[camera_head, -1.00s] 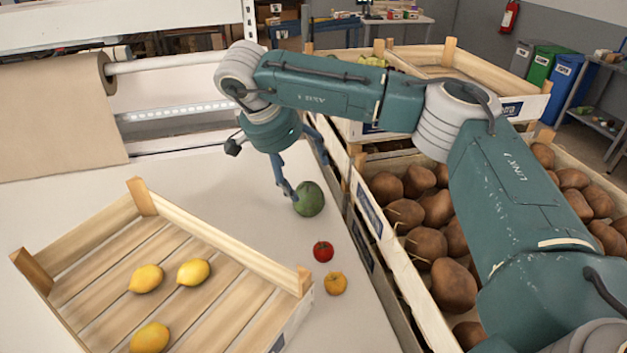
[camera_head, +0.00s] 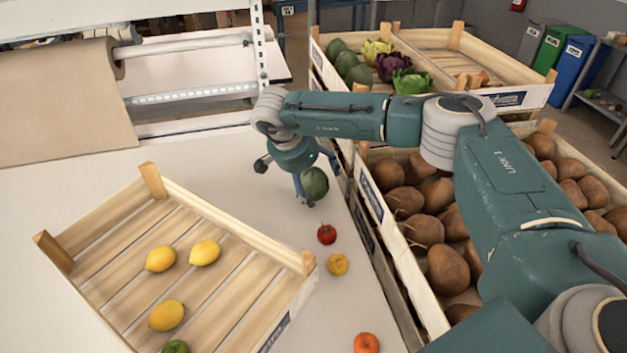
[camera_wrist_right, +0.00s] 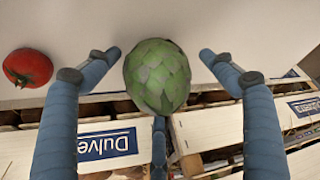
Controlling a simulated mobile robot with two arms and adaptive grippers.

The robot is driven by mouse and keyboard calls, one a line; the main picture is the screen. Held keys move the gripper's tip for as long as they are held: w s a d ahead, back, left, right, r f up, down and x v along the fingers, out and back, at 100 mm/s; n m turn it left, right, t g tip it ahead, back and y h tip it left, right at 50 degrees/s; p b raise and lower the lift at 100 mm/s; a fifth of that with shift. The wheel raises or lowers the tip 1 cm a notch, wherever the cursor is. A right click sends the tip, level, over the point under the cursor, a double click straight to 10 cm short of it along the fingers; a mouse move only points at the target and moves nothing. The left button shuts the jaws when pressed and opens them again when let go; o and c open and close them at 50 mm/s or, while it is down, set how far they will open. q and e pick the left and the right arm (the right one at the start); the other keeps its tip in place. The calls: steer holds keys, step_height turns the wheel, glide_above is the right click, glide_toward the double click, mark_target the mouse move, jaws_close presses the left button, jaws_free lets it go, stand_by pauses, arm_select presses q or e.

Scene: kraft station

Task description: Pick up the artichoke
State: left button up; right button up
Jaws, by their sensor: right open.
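The artichoke (camera_head: 314,183) is a round green globe on the white table, close to the crate wall on its right. It also shows in the right wrist view (camera_wrist_right: 157,76), with overlapping scaly leaves. My right gripper (camera_head: 318,196) is down at the artichoke, and its fingers partly cover it in the head view. In the right wrist view my right gripper (camera_wrist_right: 160,60) is open, with blue fingers on both sides of the artichoke and a third finger below it. Gaps show between the side fingertips and the artichoke. My left gripper is not in view.
A red tomato (camera_head: 326,234), a yellow-orange fruit (camera_head: 337,264) and an orange-red one (camera_head: 366,343) lie on the table. A wooden crate (camera_head: 228,217) at left holds lemons and a green fruit. Crates of brown produce (camera_head: 424,231) and vegetables (camera_head: 391,62) stand at right and behind.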

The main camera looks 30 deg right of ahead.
steer(key=c, duration=1.4)
steer(key=shift+r, duration=0.1)
